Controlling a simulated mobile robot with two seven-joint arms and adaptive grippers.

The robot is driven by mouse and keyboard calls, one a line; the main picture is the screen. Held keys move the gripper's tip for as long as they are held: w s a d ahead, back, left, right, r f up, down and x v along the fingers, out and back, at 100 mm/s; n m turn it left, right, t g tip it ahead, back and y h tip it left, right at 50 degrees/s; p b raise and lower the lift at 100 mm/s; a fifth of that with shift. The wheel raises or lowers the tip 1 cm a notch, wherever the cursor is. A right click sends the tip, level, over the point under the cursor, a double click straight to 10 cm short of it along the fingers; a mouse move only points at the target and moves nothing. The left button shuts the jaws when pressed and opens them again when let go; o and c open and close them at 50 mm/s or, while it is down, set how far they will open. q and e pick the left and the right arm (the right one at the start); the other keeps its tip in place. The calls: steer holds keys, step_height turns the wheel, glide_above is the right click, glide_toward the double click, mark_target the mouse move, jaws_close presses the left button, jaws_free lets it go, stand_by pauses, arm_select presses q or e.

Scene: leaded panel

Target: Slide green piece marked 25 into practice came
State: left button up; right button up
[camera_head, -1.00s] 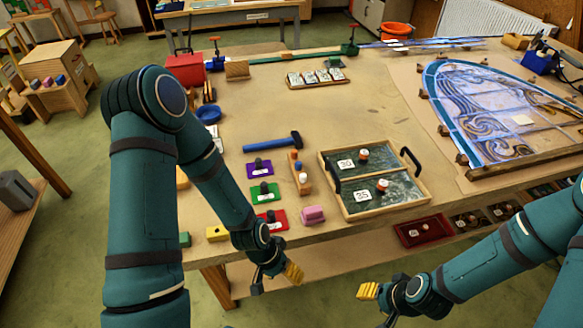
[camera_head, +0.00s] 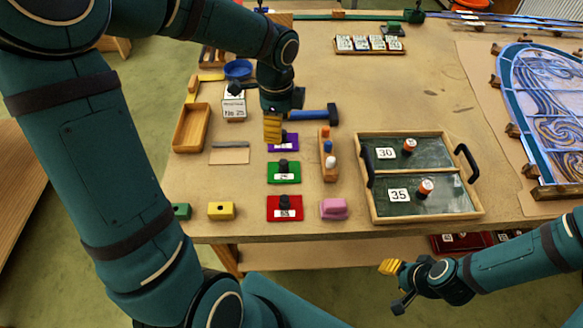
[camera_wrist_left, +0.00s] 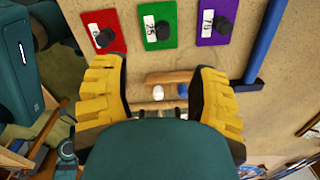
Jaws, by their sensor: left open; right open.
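The green piece (camera_head: 283,178) lies flat on the table between a purple piece and a red piece. It has a dark knob and a white label, which reads 25 in the left wrist view (camera_wrist_left: 151,37). My left gripper (camera_head: 273,128) is open and empty above the table, beside the purple piece and behind the green one. A small tan board with a grey strip (camera_head: 230,153) lies left of the green piece; I cannot tell whether it is the practice came. My right gripper (camera_head: 391,267) is open and empty in front of the table edge.
The purple piece (camera_head: 290,142) and red piece (camera_head: 285,213) flank the green one. A wooden peg block (camera_head: 328,165) and a blue hammer (camera_head: 315,115) are close by. A handled wooden tray (camera_head: 448,217) stands at right, a shallow wooden box (camera_head: 178,133) at left.

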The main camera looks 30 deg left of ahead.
mark_target(284, 162)
arm_select(q)
steer(key=f+b, duration=0.1)
steer(key=f, duration=0.8)
steer(key=shift+w+f+b, duration=0.1)
steer(key=shift+w+b, duration=0.1)
steer(key=shift+b, duration=0.2)
steer(key=f, duration=0.1)
steer(key=f+b, duration=0.1)
steer(key=f, duration=0.3)
steer(key=shift+w+d+f, duration=0.1)
steer(key=shift+w+d, duration=0.15)
steer(key=shift+d, duration=0.05)
jaws_close()
